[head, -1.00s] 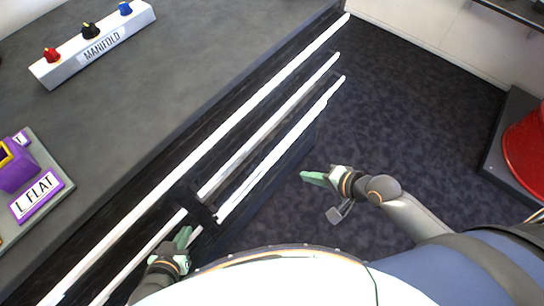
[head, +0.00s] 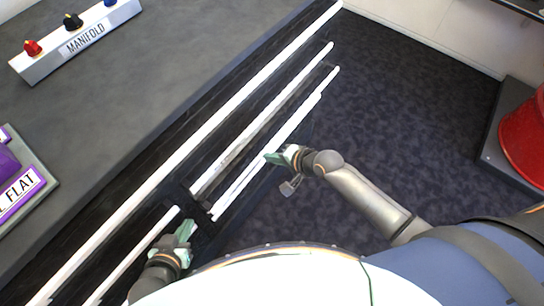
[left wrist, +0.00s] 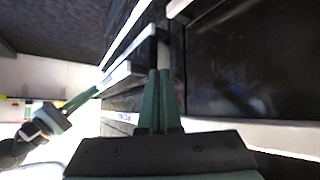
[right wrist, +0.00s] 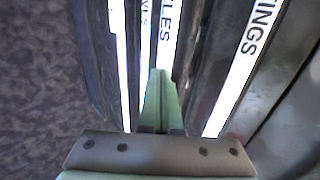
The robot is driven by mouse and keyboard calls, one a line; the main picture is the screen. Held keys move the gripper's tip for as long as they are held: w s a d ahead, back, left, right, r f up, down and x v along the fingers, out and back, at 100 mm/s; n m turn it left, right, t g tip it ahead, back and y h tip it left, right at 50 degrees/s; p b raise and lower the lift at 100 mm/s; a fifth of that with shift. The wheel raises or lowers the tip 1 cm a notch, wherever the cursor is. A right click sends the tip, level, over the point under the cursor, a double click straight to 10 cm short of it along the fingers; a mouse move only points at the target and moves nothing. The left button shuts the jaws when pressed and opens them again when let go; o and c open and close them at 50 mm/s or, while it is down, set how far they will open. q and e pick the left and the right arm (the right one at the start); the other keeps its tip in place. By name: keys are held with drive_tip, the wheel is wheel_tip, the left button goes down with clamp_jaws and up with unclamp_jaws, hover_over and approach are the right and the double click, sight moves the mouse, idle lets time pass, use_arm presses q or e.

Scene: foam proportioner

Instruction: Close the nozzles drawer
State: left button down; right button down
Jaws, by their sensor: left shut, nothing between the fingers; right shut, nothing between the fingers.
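The cabinet drawers carry long white front strips, unreadable in the head view. In the right wrist view, a strip (right wrist: 166,38) ends in "LES", which fits the nozzles drawer; the rest of the word is out of view. My right gripper (head: 272,158) is shut and empty, close to the lower drawer fronts; its fingers (right wrist: 158,75) point at the "LES" strip. I cannot tell whether they touch. My left gripper (head: 185,232) is shut and empty near the nearer part of the drawer fronts; its fingertips (left wrist: 160,75) also show in the left wrist view. How far the drawer stands out is unclear.
Another strip (right wrist: 245,60) ends in "INGS". The grey cabinet top (head: 170,85) carries a white manifold block (head: 75,45) with knobs and a purple "L FLAT" piece (head: 18,190). Dark carpet (head: 400,120) is clear to the right. A red round object (head: 525,140) stands far right.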

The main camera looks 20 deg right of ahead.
sight(252, 148)
use_arm(q)
drive_tip(key=shift+f, duration=0.1)
use_arm(e)
drive_tip(key=w+a, duration=0.1)
drive_tip(key=w, duration=0.1)
drive_tip(key=w+a+p, duration=0.1)
drive_tip(key=a, duration=0.1)
drive_tip(key=shift+w, duration=0.4)
use_arm(q)
drive_tip(key=shift+s+a, duration=0.25)
drive_tip(key=shift+s, duration=0.2)
use_arm(e)
drive_tip(key=shift+w+a+r, duration=0.1)
drive_tip(key=shift+a, duration=0.05)
use_arm(q)
drive_tip(key=shift+r, duration=0.2)
